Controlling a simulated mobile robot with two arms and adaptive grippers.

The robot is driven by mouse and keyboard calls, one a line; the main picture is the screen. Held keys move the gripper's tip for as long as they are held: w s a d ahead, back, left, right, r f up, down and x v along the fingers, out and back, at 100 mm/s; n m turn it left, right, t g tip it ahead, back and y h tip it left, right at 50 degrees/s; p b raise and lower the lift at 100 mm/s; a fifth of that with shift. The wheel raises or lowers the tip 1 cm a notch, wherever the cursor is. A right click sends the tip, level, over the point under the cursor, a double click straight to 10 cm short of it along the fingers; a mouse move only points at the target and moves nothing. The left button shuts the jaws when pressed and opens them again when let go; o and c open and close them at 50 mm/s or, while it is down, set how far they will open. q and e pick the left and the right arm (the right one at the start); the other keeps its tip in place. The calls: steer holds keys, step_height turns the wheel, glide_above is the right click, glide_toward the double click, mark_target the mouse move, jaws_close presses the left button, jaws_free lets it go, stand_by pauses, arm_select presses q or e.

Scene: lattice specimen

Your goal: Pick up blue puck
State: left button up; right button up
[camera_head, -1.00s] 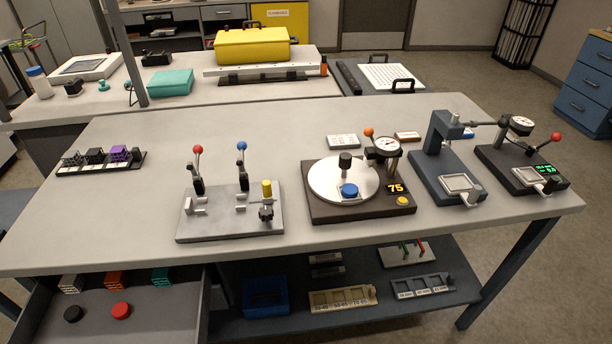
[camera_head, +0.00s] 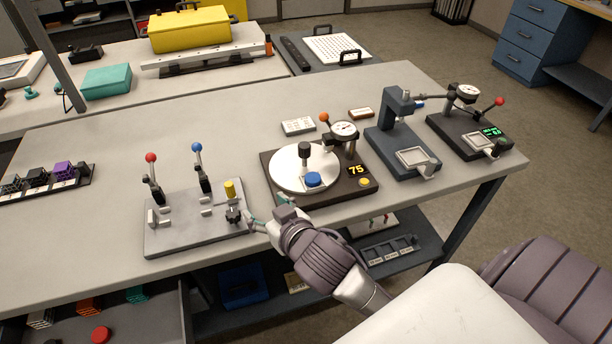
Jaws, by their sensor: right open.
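The blue puck (camera_head: 313,180) sits near the front edge of the white round plate (camera_head: 290,161) of the dark device with the orange "75" display. My right gripper (camera_head: 266,208) is open and empty at the table's front edge. It is to the left of and nearer than the puck, between the grey fixture plate and the dark device, and apart from the puck. My left gripper is out of view.
A grey plate (camera_head: 180,232) with red- and blue-knobbed clamps stands left of the gripper. A black post and a dial gauge (camera_head: 344,130) stand close around the puck. Blue-grey (camera_head: 390,152) and black gauge stands are at right. Bare tabletop lies behind the clamps.

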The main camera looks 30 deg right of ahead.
steer(key=w+a+r+n+t+y, duration=0.35)
steer(key=a+r+y, duration=0.25)
steer(key=r, duration=0.3)
steer(key=w+a+r+n+t+y, duration=0.2)
steer(key=a+r+n+y, duration=0.3)
steer(key=r, duration=0.4)
steer(key=s+a+r+n+g+y, duration=0.1)
steer(key=a+r+n+g+y, duration=0.1)
steer(key=a+n+g+y, duration=0.3)
steer(key=g+h, duration=1.4)
steer(key=h, duration=0.2)
glide_above(313, 178)
step_height(313, 178, down, 9)
steer(key=shift+m, duration=0.25)
steer(key=f+p, duration=0.1)
steer(key=f, duration=0.3)
steer(key=f+p, duration=0.1)
steer(key=f, duration=0.3)
steer(key=shift+w+a+f, duration=0.15)
steer(key=shift+a+f, duration=0.05)
steer(key=shift+f, duration=0.45)
steer(key=f, duration=0.1)
steer(key=f+p, duration=0.2)
steer(key=shift+s+d+f, duration=0.25)
steer(key=shift+d, duration=0.05)
steer(key=shift+w+f, duration=0.15)
steer(key=shift+f, duration=0.3)
steer(key=shift+a, duration=0.1)
steer(key=c, duration=1)
